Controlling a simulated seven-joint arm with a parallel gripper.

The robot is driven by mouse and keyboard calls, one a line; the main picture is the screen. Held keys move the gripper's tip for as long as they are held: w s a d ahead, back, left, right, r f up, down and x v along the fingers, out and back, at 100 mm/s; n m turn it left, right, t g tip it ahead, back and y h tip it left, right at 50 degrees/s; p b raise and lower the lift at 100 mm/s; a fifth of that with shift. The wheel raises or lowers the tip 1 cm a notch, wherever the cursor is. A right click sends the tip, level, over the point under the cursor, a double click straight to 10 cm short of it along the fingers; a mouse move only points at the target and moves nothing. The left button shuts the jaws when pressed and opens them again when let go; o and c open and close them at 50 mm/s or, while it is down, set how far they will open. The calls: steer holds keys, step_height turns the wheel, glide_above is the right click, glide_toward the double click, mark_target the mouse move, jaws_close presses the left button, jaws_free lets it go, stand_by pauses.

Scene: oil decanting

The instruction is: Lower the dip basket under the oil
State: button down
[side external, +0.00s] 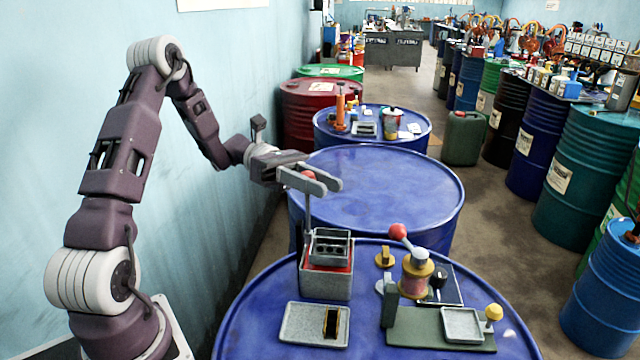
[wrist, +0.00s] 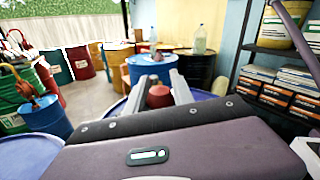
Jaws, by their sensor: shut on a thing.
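My gripper (side external: 316,181) is shut on the red ball knob (side external: 308,175) at the top of the dip basket's thin upright rod. The wrist view shows the red knob (wrist: 158,97) between the two fingers. The dip basket (side external: 331,246) is a grey block-like holder with dark openings. It hangs upright at the mouth of a square grey tank (side external: 326,286) with red oil inside. The basket's top stands above the tank rim. How deep its underside sits is hidden.
The tank stands on a blue drum (side external: 250,310). In front is a grey tray (side external: 300,325) with a black-and-yellow piece (side external: 331,322). The drum behind (side external: 390,190) has a bare top.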

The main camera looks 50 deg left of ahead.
stand_by(0.9)
step_height(320, 180, down, 8)
steer(key=shift+r, duration=0.2)
steer(key=c, duration=1.1)
jaws_free()
steer(key=shift+a, duration=0.1)
steer(key=s+a, duration=0.1)
steer(key=a, duration=0.6)
steer(key=shift+s, duration=0.2)
steer(key=shift+d, duration=0.1)
